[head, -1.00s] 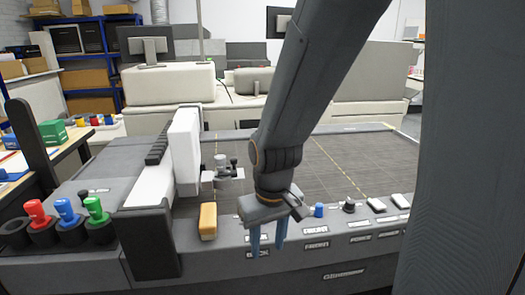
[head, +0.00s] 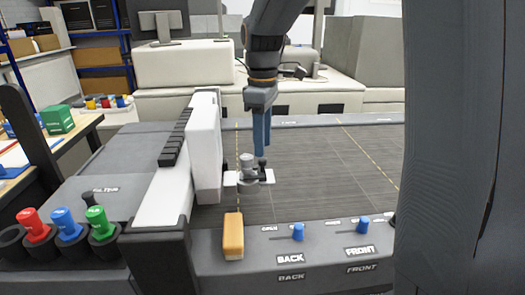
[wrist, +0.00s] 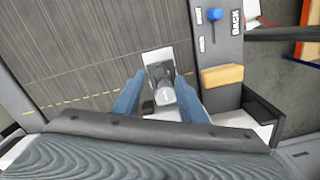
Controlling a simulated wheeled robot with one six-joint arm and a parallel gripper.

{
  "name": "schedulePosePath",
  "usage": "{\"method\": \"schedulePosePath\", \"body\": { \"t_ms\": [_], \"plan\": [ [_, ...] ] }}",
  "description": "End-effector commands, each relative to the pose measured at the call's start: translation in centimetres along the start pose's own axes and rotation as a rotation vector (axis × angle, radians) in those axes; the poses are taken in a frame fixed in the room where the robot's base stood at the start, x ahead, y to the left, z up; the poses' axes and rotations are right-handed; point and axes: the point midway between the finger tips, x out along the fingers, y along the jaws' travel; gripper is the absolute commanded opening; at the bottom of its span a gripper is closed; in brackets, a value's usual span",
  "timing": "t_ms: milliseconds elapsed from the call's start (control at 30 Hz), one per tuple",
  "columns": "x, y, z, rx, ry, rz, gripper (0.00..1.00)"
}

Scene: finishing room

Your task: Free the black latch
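The black latch (head: 262,164) is a small dark knob on a stem beside a grey cylindrical tool (head: 247,165). Both sit on a small white plate attached to the white gantry (head: 207,145). In the wrist view the grey tool (wrist: 163,92) shows between my fingers, with dark parts around it; I cannot tell which of these is the latch. My gripper (head: 262,150) points down with its blue fingers just above or behind the latch in the head view. The wrist view shows the fingers (wrist: 160,97) apart, with nothing clearly held. Contact with the tool or latch cannot be told.
A yellow-orange block (head: 233,236) sits on the table's front edge, near blue knobs (head: 298,231) marked BACK and FRONT. Red, blue and green tools (head: 68,224) stand in holders at left. The grey cutting bed (head: 310,165) is clear to the right.

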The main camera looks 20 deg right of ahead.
Motion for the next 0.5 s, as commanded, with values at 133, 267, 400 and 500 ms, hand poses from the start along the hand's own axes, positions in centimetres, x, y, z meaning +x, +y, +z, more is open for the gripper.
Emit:
{"method": "schedulePosePath", "body": {
  "t_ms": [133,267,400,500],
  "plan": [
    [2.2,-0.1,0.1,0.001,-0.002,-0.003,0.38],
    [3.5,0.0,0.1,0.003,0.000,0.000,0.38],
    [4.2,0.0,0.1,0.004,0.000,0.000,0.38],
    [4.3,0.1,0.1,0.006,0.001,0.001,0.38]
  ]
}}
